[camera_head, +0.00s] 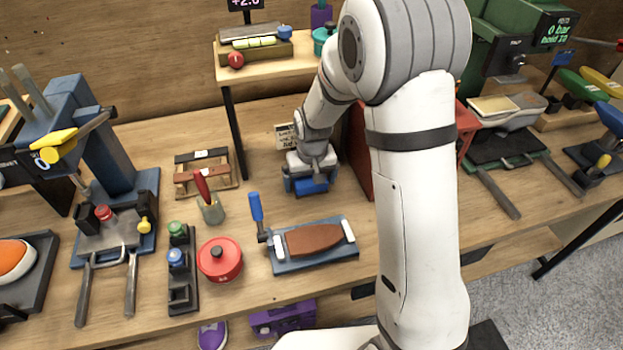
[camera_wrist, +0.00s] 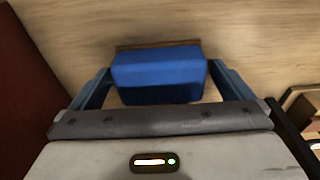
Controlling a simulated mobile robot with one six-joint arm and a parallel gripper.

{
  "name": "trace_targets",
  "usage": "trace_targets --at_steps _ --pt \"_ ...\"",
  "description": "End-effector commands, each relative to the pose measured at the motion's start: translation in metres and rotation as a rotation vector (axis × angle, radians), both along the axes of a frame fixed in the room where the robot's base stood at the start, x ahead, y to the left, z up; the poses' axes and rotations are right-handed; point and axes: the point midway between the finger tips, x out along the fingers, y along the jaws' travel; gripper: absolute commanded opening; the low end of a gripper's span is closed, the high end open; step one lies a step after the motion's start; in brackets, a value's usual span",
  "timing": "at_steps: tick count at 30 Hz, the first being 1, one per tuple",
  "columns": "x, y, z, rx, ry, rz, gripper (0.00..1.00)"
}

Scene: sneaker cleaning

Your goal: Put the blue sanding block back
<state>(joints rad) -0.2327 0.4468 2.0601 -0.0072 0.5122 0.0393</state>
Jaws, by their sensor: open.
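The blue sanding block (camera_head: 313,186) is at the back of the bench, under the raised shelf, at the end of my arm. In the wrist view, the blue block (camera_wrist: 158,72) sits between the two blue fingers of my gripper (camera_wrist: 158,82), with a narrow gap visible on each side. A thin brown strip shows along its far edge. My gripper (camera_head: 311,178) points down and is open around the block. Whether the block rests fully on the bench is hard to tell.
A wooden rack (camera_head: 224,184) with brown and black pieces stands left of my gripper, past the shelf leg (camera_head: 235,135). A dark red panel (camera_head: 358,150) stands close on the right. A blue clamp tray (camera_head: 345,254) with a brown piece lies in front.

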Motion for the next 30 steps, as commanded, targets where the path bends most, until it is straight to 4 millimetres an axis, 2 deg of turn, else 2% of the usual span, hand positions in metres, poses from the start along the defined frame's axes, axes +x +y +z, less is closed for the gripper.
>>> trace_targets --at_steps 5,8,15,21,30 --pt "0.000 0.000 0.008 0.001 -0.003 0.000 1.00" --pt "-0.001 0.000 0.024 0.001 -0.005 0.001 1.00" --pt "-0.008 -0.001 0.077 0.001 -0.006 0.001 1.00" --pt "-0.012 -0.002 0.109 0.000 -0.003 0.001 1.00" --pt "-0.018 -0.005 0.126 0.001 -0.004 -0.002 1.00"
